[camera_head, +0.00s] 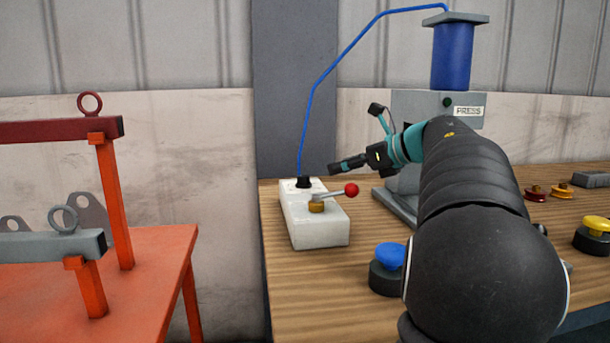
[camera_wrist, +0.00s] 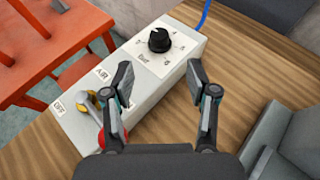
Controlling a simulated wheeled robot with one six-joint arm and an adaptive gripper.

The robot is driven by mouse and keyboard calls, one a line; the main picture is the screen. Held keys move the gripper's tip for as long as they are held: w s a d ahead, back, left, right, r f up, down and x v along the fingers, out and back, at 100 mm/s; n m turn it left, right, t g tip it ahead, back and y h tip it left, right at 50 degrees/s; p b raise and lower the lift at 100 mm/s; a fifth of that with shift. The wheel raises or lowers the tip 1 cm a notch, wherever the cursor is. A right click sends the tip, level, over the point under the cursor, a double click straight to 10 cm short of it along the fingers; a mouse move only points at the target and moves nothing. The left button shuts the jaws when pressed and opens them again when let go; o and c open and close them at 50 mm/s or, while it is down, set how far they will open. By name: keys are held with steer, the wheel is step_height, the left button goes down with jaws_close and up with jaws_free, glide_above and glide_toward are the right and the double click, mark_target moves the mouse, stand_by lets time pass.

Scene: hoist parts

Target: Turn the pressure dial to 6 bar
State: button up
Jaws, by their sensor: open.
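The pressure dial is a black knob (camera_wrist: 159,40) on a white scale plate (camera_wrist: 142,58) with numbers and the word "bar", at the far end of a pale grey box (camera_wrist: 155,92). In the head view the knob (camera_head: 304,182) shows at the back of the box (camera_head: 318,228). The knob's exact setting is too small to read. A lever with a red ball (camera_head: 351,189) and brass base sits at the near end of the box, beside an "AIR" label. My gripper (camera_wrist: 160,80) is open and empty, its fingertips short of the knob and apart from it.
A blue hose (camera_head: 310,100) runs from the box up to the press cylinder (camera_head: 452,55). The press body (camera_head: 405,200) stands right of the box. A blue button (camera_head: 390,256) is in front. An orange stand (camera_head: 110,210) is at left.

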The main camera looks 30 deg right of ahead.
mark_target(304, 176)
steer(key=x, duration=1.1)
steer(key=shift+w+a+p, duration=0.15)
steer(key=shift+a+p, duration=0.1)
steer(key=shift+p, duration=0.05)
jaws_close()
